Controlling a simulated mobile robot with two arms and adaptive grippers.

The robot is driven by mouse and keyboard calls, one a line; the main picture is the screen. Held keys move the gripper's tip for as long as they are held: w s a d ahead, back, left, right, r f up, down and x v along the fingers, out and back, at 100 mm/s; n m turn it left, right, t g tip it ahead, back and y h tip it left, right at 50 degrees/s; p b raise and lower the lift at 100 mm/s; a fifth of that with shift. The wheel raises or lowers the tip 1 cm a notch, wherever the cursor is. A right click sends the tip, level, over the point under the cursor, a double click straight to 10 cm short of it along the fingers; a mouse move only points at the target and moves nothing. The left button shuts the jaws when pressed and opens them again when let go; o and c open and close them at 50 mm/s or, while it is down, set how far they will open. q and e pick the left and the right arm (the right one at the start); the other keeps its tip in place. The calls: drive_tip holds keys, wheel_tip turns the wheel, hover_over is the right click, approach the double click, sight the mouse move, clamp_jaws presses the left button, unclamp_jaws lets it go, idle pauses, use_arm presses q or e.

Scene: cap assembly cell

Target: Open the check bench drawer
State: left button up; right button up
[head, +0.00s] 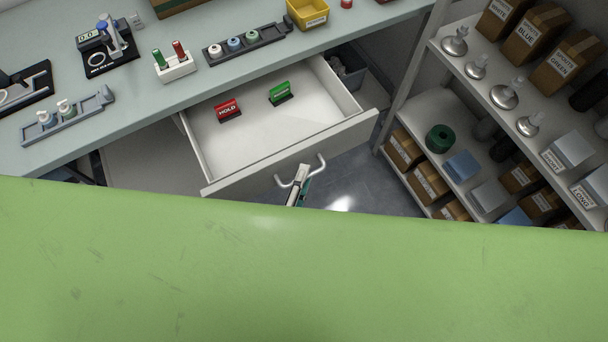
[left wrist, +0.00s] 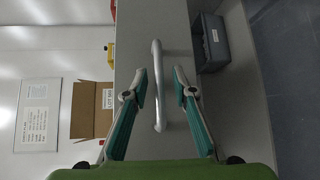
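The check bench drawer (head: 225,150) is pulled out from under the bench, with its white interior exposed. Its front panel (head: 345,139) carries a metal bar handle (head: 321,163), which also shows in the left wrist view (left wrist: 157,108). My left gripper (head: 301,174) is at the handle. In the left wrist view its two fingers (left wrist: 162,73) are apart, one on each side of the bar. I cannot tell whether either finger touches it. My right gripper is in neither view.
A red HOLD block (head: 228,110) and a green block (head: 281,92) stand in the drawer. The pale bench top (head: 190,95) holds trays and tools. A shelf rack (head: 425,105) with boxes stands at the right. A dark bin (left wrist: 213,42) sits beside the drawer.

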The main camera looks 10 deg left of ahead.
use_arm(q)
drive_tip(key=v, duration=1.1)
drive_tip(key=shift+s, duration=0.15)
drive_tip(key=s+a+f+m+g, duration=0.25)
drive_tip(key=f+m, duration=0.25)
drive_tip(key=f, duration=0.7)
drive_tip(key=s+a+f+m+g, duration=0.15)
drive_tip(key=f+m+g, duration=0.35)
drive_tip(key=f, duration=0.7)
drive_tip(key=s+a+f+m+g+y, duration=0.3)
drive_tip(key=s+a+f+m+g, duration=0.4)
drive_tip(key=s+a+f, duration=0.7)
drive_tip(key=f+m, duration=0.2)
drive_tip(key=shift+m, duration=0.4)
